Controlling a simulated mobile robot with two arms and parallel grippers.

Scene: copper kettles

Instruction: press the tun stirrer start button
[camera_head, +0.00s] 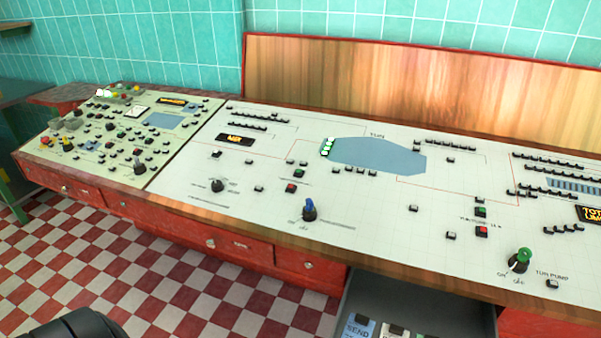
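A long white control panel (400,215) has a blue tun shape (375,156) under the label "TUN". Left of and below that shape are a small green button (299,174) and a red button (290,188), above a blue knob (309,209). Farther right are another green button (480,211) and red button (482,231), beside a small label. The lettering is too small to tell which button is the tun stirrer start. No gripper fingers are in view, and nothing touches the panel.
A green knob (520,260) stands at the front right by "TUN PUMP". A second panel (120,125) adjoins at left. A drawer (410,306) stands open below the front edge, with labelled cards inside. A wooden backboard (420,85) rises behind. Checkered floor is clear at left.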

